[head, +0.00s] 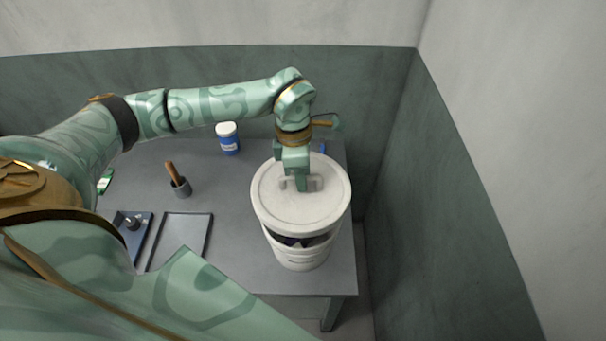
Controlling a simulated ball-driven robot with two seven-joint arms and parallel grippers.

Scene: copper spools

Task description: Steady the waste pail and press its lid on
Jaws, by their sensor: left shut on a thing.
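The waste pail (300,257) is white and stands upright near the right end of the grey table. Dark contents show through a gap at its front, under the lid. The round off-white lid (282,213) lies over the pail's mouth and looks tilted, with its front edge apart from the rim. My left gripper (300,184) comes down from above and is shut on the handle in the middle of the lid. The far side of the pail's rim is hidden by the lid. My right gripper is not in the view.
On the grey table (235,240) a blue jar with a white cap (228,138) stands at the back. A small grey cup (181,187) holds a brown-handled tool. Two shallow trays (182,240) lie at the left. Walls stand close behind and to the right.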

